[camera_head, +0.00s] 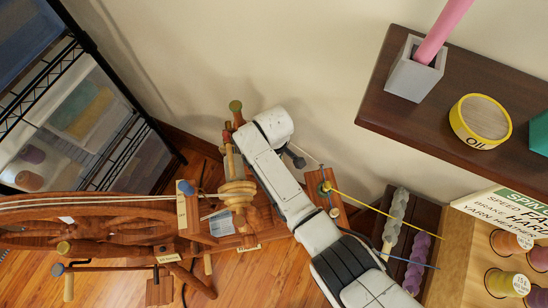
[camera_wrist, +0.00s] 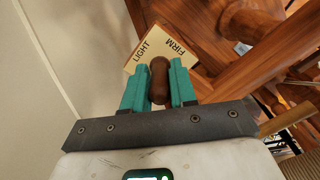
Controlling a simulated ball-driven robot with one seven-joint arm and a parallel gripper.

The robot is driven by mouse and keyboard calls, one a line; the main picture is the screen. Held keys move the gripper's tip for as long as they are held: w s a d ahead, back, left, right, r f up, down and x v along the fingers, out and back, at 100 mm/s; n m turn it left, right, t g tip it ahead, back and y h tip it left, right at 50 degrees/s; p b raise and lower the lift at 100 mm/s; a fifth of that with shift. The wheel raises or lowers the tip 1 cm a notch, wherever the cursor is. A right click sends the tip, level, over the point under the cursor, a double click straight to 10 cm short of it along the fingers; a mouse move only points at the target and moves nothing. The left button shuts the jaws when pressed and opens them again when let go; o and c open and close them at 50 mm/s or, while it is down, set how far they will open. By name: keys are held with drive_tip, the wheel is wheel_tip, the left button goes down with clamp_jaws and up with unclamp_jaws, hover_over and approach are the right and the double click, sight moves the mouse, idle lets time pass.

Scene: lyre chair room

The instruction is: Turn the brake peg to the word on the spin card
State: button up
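In the wrist view the brown wooden brake peg (camera_wrist: 159,88) stands between the two teal fingers of my gripper (camera_wrist: 158,70). The fingers lie close against both sides of it, with no clear gap. Behind it is a cream dial plate (camera_wrist: 137,55) with LIGHT on the left and FIRM on the right; any other word is hidden. In the head view the spin card (camera_head: 502,212) is at the right, cut off by the picture edge. Its brake line shows "BRAKE HAR", then is cut off. My fingers are hidden behind my wrist in that view.
The spinning wheel (camera_head: 110,228) fills the lower left, beside my arm. A dark shelf (camera_head: 385,105) holds a grey pot (camera_head: 414,72) and a yellow oil tin (camera_head: 480,121). Purple (camera_head: 418,262) and grey yarn (camera_head: 395,218) lie right of my arm. A black rack (camera_head: 150,140) stands left.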

drive_tip(key=o, duration=0.3)
drive_tip(key=shift+o, duration=0.2)
wheel_tip(320, 180, up, 11)
drive_tip(key=shift+f+p, duration=0.1)
drive_tip(key=shift+p, duration=0.75)
